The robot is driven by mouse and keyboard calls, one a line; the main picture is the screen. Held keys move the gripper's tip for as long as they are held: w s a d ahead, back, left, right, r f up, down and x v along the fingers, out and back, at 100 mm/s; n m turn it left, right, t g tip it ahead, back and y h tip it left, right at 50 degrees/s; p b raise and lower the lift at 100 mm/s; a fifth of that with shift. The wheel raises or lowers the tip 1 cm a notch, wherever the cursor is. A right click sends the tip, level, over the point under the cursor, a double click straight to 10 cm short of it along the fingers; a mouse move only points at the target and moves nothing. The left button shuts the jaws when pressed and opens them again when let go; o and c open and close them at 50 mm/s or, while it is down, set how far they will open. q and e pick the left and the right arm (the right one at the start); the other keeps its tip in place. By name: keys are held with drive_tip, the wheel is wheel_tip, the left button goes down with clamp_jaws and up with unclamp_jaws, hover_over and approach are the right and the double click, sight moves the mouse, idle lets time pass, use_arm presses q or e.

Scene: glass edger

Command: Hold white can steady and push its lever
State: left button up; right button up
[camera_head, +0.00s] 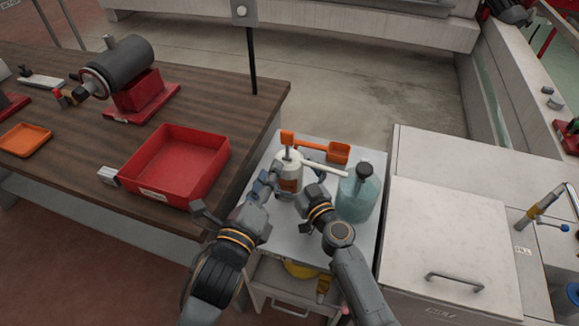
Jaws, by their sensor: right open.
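The white can (291,182) stands upright on a small pale-topped cabinet (292,238), with its long white spout (326,169) pointing right. Its top with the lever (289,152) shows above the body. An orange-brown patch marks its front. My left gripper (266,183) is at the can's left side, very close to it or touching it. I cannot tell whether its fingers are closed on the can. My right gripper (309,191) is open, just right of the can and below the spout. The can's lower part is partly hidden by my grippers.
A blue bottle (356,199) with a dark top stands close to my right gripper. An orange scoop (338,152) lies behind the can. A red tray (176,160) sits on the wooden bench at left. A white cabinet (450,225) borders the right.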

drive_tip(key=shift+w+a, duration=0.3)
drive_tip(key=shift+w, duration=0.2)
drive_tip(key=c, duration=1.3)
drive_tip(key=o, duration=0.6)
drive_tip(key=c, duration=0.5)
drive_tip(key=shift+c, duration=0.2)
